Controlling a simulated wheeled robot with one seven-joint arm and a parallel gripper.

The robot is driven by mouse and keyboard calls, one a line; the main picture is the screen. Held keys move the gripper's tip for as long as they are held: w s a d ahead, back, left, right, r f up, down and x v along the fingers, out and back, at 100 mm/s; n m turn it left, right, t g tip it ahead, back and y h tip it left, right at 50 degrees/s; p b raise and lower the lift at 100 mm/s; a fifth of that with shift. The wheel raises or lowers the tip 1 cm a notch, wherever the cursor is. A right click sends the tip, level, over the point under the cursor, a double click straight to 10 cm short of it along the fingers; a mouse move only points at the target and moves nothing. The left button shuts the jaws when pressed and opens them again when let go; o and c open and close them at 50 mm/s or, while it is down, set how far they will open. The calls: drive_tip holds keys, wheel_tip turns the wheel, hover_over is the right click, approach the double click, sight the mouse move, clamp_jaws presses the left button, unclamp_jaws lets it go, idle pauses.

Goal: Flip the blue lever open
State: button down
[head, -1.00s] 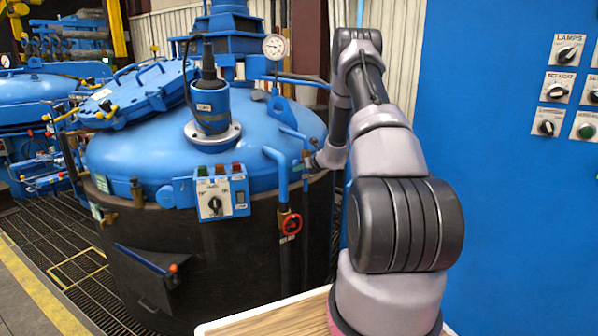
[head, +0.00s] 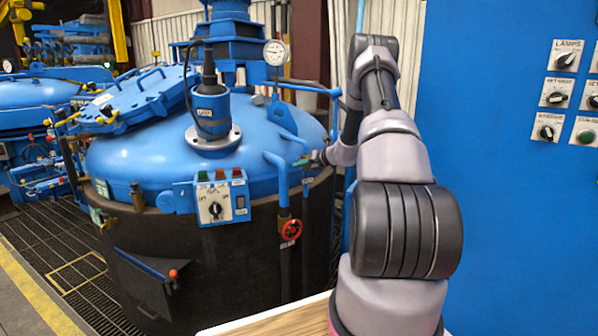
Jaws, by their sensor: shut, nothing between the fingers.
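A thin blue bar (head: 292,138), which may be the blue lever, slants over the right side of the furnace lid. It looks flipped neither clearly open nor clearly shut at this size. My arm reaches in from the right and hides part of the area behind the gripper.
The blue furnace lid (head: 252,125) carries a gauge (head: 276,52). A thick blue pipe (head: 282,185) with a red handwheel (head: 291,229) stands left of my gripper. A control box (head: 218,199) is further left. A blue panel (head: 500,230) closes off the right side.

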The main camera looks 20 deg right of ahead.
drive_tip(key=w+d+r+m+t+y, duration=0.1)
drive_tip(key=d+r+m+t+y, duration=0.1)
drive_tip(key=d+r+m+y, duration=0.3)
drive_tip(key=shift+w+d+r+m+t+y, duration=0.15)
drive_tip(key=shift+d+r+m+t+y, duration=0.55)
drive_tip(key=shift+m, duration=1.5)
drive_tip(key=shift+d+f+g+h, duration=0.15)
drive_tip(key=shift+d+g+h, duration=0.15)
drive_tip(key=shift+h, duration=0.1)
wheel_tip(320, 180, up, 10)
